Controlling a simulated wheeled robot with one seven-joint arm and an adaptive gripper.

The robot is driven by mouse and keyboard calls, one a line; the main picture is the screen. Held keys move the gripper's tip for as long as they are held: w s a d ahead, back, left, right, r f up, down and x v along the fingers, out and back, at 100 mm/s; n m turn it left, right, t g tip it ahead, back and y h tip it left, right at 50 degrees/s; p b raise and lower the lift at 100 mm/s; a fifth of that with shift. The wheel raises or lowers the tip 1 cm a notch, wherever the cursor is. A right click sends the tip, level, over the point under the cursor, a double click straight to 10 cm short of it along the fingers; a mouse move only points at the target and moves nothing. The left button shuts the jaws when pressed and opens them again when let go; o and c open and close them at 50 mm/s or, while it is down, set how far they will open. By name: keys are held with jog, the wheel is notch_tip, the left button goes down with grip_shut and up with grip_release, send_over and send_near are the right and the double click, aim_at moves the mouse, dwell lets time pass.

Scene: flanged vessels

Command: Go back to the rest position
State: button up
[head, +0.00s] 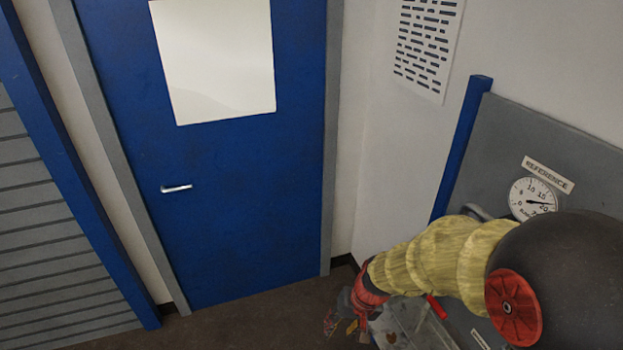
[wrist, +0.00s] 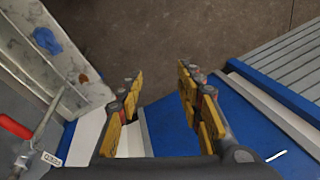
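My gripper (wrist: 160,82) is open in the wrist view, its two yellow-and-dark fingers apart with only brown floor and part of the blue door behind the gap. Nothing is held between them. In the head view my gripper (head: 343,316) hangs at the lower middle, in front of the floor beside the door, small and partly blurred. My yellow and black arm reaches to it from the lower right and hides part of the grey equipment.
A blue door (head: 235,190) with a window stands ahead. A grey panel (head: 545,135) carries a gauge (head: 533,197) labelled REFERENCE. A red handle (head: 437,307) is close beside my arm; a red handle (wrist: 15,127) also shows at left in the wrist view. Bare floor (wrist: 190,30) lies beyond the fingers.

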jog(key=s+d+r+t+h+b, duration=0.1)
jog(key=s+d+r+t+b, duration=0.1)
jog(key=s+d+b, duration=0.3)
jog(key=s+d+r+t+h+b, duration=0.1)
jog(key=s+d+r+b, duration=0.4)
jog(key=s+b, duration=0.5)
jog(key=shift+s+d+t+h+b, duration=0.3)
jog(key=shift+d+t+b, duration=0.3)
jog(key=shift+d+b, duration=0.15)
jog(key=shift+r, duration=0.1)
jog(key=shift+c, duration=0.7)
